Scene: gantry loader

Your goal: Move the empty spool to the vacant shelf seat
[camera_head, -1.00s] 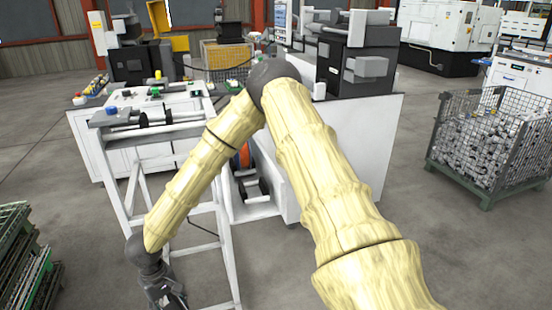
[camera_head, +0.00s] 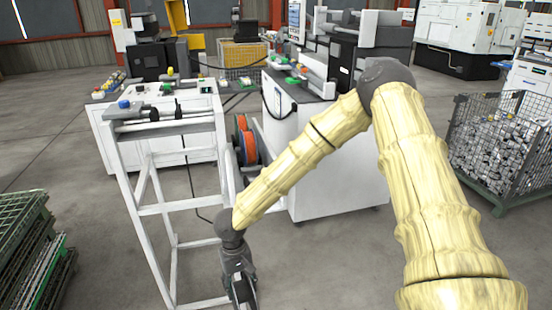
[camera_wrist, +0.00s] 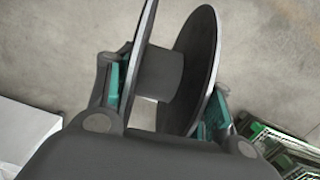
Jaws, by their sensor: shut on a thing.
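The empty spool (camera_wrist: 160,75), dark grey with two wide flanges and a bare hub, is between my fingers in the wrist view. My gripper (camera_wrist: 165,98) is shut on it, with teal pads at the outer sides of the flanges. In the head view my gripper (camera_head: 240,280) hangs low at the bottom, right of the white frame, and the spool is hard to make out there. I cannot make out a vacant shelf seat.
A white frame with rollers on top (camera_head: 165,122) stands left of my arm. A white cabinet (camera_head: 335,170) stands behind my arm. A wire basket of metal parts (camera_head: 505,150) is at right, and green crates (camera_head: 25,240) are at lower left. Floor between is open.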

